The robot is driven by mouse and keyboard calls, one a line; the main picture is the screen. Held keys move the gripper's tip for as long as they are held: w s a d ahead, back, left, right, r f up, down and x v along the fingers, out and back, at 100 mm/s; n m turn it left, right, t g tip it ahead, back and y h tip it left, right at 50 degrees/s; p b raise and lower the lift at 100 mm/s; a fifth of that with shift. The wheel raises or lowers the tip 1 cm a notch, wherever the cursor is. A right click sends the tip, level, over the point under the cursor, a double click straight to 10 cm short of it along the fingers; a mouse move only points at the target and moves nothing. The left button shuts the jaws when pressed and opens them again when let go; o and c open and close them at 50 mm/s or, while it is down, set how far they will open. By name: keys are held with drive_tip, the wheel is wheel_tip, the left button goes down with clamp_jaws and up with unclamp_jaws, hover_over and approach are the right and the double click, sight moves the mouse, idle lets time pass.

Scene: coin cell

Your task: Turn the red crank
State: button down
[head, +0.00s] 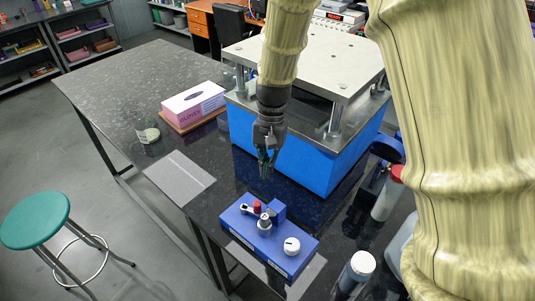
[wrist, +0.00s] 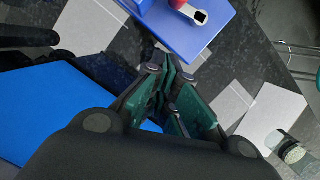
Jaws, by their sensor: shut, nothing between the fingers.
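The red crank (head: 257,206) sits on top of a blue device (head: 236,222) near the front edge of the dark table. A small pale arm shows beside its red part. In the wrist view, the red part and pale arm (wrist: 198,16) show at the top edge, partly cut off, on the blue device (wrist: 215,38). My gripper (head: 264,173) points down above the table, behind and above the crank, apart from it. In the wrist view, my gripper (wrist: 171,68) has its green-padded fingers together and empty.
A large blue press with a metal top plate (head: 310,62) stands close behind my gripper. A pink-and-white glove box (head: 194,103), a glass jar (head: 147,134) and a grey mat (head: 180,178) lie left. A white-capped bottle (head: 362,264) stands right of the device.

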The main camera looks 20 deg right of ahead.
drive_tip(key=s+f+p, duration=0.1)
drive_tip(key=s+a+f, duration=0.1)
drive_tip(key=s+a+f+p, duration=0.1)
drive_tip(key=s, duration=0.1)
drive_tip(key=shift+a+f+p, duration=0.1)
drive_tip(key=shift+a+p, duration=0.15)
drive_tip(key=shift+p, duration=0.05)
drive_tip(key=shift+s, duration=0.2)
drive_tip(key=shift+f, duration=0.15)
